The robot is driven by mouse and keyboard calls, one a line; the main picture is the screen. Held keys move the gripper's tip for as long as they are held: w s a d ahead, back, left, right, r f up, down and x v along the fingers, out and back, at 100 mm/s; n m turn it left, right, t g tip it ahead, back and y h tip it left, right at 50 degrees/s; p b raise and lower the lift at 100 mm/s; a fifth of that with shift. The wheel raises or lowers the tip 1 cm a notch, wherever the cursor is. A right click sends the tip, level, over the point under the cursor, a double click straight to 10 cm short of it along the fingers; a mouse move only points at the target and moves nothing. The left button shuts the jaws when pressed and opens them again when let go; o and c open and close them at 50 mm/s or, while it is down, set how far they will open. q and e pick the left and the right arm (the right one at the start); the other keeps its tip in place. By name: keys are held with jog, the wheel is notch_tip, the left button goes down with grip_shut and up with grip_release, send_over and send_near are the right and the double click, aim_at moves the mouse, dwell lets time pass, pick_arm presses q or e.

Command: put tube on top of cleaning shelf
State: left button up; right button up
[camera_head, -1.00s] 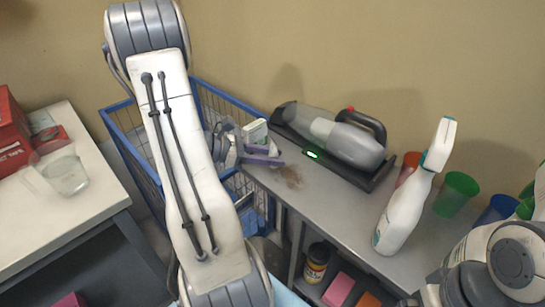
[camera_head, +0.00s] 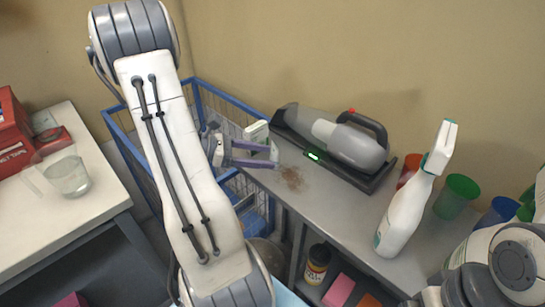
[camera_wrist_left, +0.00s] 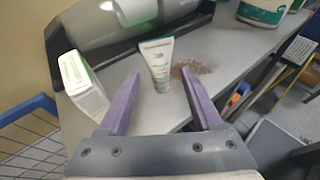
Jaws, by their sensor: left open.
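A white tube with green print (camera_wrist_left: 157,62) stands upright on its cap on the grey shelf top (camera_wrist_left: 225,65) in the left wrist view. My left gripper (camera_wrist_left: 163,95) is open, its two purple fingers on either side of the tube with gaps showing. In the head view the left gripper (camera_head: 266,155) is over the left end of the shelf top (camera_head: 335,208), and the tube (camera_head: 273,151) shows only in small part at the fingertips. My right arm is at the lower right, its gripper out of view.
A small white-green box (camera_head: 256,133) stands beside the left gripper. A handheld vacuum (camera_head: 345,140) on its dock, a spray bottle (camera_head: 405,215) and coloured cups (camera_head: 456,194) stand on the shelf. A brown stain (camera_head: 291,178) and a blue wire basket (camera_head: 122,130) are close by.

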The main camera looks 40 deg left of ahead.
pick_arm(q)
jog(key=v, duration=0.8)
jog(key=shift+s+a, duration=0.25)
jog(key=shift+s, duration=0.05)
pick_arm(e)
jog(key=shift+r, duration=0.25)
